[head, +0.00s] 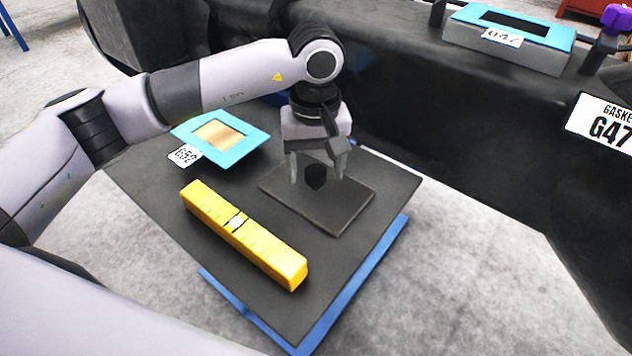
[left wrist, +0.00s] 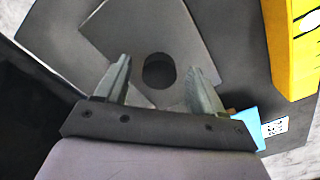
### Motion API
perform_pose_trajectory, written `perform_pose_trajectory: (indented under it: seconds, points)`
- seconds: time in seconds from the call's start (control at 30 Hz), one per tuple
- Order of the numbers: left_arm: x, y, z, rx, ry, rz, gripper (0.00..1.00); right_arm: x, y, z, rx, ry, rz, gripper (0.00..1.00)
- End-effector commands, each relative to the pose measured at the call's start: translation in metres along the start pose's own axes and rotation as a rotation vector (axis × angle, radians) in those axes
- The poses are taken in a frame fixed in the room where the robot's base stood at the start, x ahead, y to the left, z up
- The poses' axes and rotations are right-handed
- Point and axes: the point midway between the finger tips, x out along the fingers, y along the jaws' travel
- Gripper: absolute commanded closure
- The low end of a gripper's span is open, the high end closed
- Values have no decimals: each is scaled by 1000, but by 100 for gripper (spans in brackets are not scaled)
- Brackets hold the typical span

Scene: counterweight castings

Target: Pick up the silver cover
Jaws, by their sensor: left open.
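The cover is a flat, square, dull grey plate (head: 338,209) with a short black knob (head: 316,177), lying on the dark table top. It looks dark grey rather than bright silver. My left gripper (head: 317,179) points down over the plate, open, with one finger on each side of the knob. In the left wrist view the knob (left wrist: 159,71) stands between the open fingers (left wrist: 160,66), with gaps on both sides, and the plate (left wrist: 150,32) spreads beyond. I cannot tell whether the fingertips touch the plate. My right gripper is not in view.
A yellow spirit level (head: 258,246) lies on the table (head: 165,228) in front of the plate. A light-blue gasket frame (head: 250,138) with a tag (head: 185,155) lies at the back left. A grey block with a blue frame (head: 510,35) sits on the dark casting behind.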

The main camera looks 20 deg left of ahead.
Motion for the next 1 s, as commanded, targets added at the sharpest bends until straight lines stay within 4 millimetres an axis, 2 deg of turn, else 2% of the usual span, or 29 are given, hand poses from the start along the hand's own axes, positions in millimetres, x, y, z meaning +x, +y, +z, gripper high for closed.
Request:
perform_pose_trajectory:
  seconds: [0.13,0.37,0.57,1.0]
  points:
    - [13,0,0,0,0,1,31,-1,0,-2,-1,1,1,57]
    - [15,0,0,0,1,2,31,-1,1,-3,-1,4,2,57]
    - [15,0,0,0,0,1,92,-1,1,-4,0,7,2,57]
    - [6,1,0,0,2,5,92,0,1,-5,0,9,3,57]
